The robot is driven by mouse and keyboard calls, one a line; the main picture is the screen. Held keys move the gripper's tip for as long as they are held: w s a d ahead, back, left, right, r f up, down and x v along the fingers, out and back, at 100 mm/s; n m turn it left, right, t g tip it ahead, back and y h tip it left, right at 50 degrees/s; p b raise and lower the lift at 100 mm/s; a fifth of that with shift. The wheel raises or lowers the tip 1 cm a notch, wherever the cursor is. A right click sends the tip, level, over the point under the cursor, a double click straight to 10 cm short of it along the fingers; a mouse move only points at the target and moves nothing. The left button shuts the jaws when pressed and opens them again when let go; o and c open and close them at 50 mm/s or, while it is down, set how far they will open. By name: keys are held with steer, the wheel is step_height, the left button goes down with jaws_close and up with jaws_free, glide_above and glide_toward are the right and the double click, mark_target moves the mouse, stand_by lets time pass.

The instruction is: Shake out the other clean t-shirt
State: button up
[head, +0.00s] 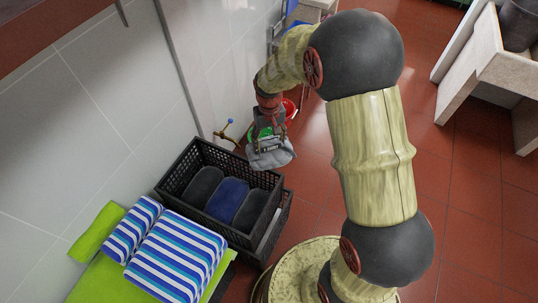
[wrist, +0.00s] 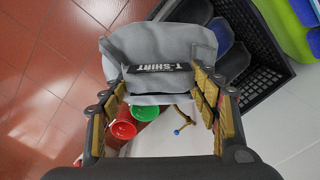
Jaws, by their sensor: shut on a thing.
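A grey t-shirt (head: 270,153) with a dark label hangs from my gripper (head: 268,112), close to the far corner of a black crate. In the wrist view the grey t-shirt (wrist: 158,52) is bunched at the fingertips, and its black band reads "T-SHIRT". My gripper (wrist: 162,90) is shut on it, with the yellow-padded fingers on either side of the cloth. Part of the cloth between the fingers is hidden.
The black crate (head: 168,182) holds dark and blue folded clothes (head: 228,198). Striped towels (head: 180,255) lie on a green cloth at the lower left. A brass tap (head: 228,130) projects from the tiled wall. Red and green containers (wrist: 122,130) are below my gripper. Red floor lies to the right.

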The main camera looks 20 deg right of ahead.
mark_target(269, 147)
steer(key=f, duration=0.2)
steer(key=w+f, duration=0.1)
steer(key=f, duration=0.2)
steer(key=shift+w+f, duration=0.1)
steer(key=shift+w, duration=0.05)
step_height(269, 147, up, 16)
steer(key=s+r, duration=0.1)
steer(key=f, duration=1.2)
steer(key=shift+s+f, duration=0.2)
steer(key=shift+s, duration=0.1)
steer(key=f, duration=0.2)
steer(key=w+f, duration=0.1)
steer(key=f, duration=0.1)
steer(key=shift+w+f, duration=0.1)
steer(key=shift+f, duration=0.05)
steer(key=shift+w, duration=0.2)
steer(key=shift+s+r, duration=0.3)
steer(key=shift+s, duration=0.1)
steer(key=shift+w+f, duration=0.1)
steer(key=shift+w, duration=0.1)
steer(key=shift+s, duration=0.1)
